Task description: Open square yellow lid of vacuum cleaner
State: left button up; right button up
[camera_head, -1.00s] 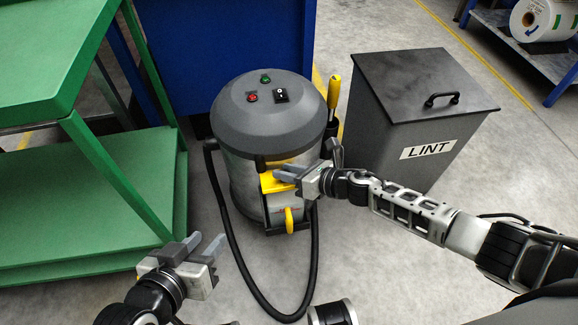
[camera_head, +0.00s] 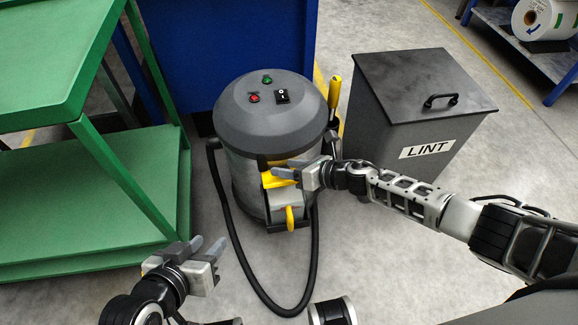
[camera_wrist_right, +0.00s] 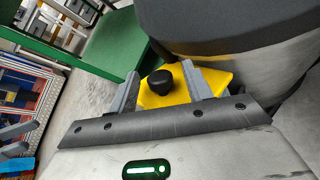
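The vacuum cleaner (camera_head: 270,118) is a grey drum with a dark domed top and stands on the floor in the middle of the head view. Its square yellow lid (camera_head: 280,180) is on the front, partly hidden by my right gripper (camera_head: 281,173). In the right wrist view, the yellow lid (camera_wrist_right: 178,96) carries a round black knob (camera_wrist_right: 162,84). My right gripper's fingers (camera_wrist_right: 160,72) are apart, one on each side of the knob, with visible gaps. Contact with the lid cannot be told. My left gripper (camera_head: 207,246) is open and empty, low and left of the vacuum.
A black hose (camera_head: 238,262) loops around the vacuum's front. A yellow latch (camera_head: 290,218) is below the lid. A grey LINT bin (camera_head: 425,105) stands right, a green shelf (camera_head: 90,200) left, a blue cabinet (camera_head: 225,45) behind. Floor in front is mostly clear.

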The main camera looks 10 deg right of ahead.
pick_arm(q)
jog(key=shift+r, duration=0.1)
pick_arm(e)
jog(key=shift+s+d+r, duration=0.25)
jog(key=shift+d, duration=0.05)
pick_arm(q)
jog(key=shift+t, duration=0.6)
jog(key=r+p, duration=0.1)
jog(key=a+r+p, duration=0.1)
jog(key=r, duration=0.1)
jog(key=r+p, duration=0.1)
jog(key=r, duration=0.1)
jog(key=shift+s+a+r, duration=0.15)
jog(key=shift+s+r, duration=0.05)
jog(key=shift+s, duration=0.05)
pick_arm(e)
jog(key=v, duration=1.5)
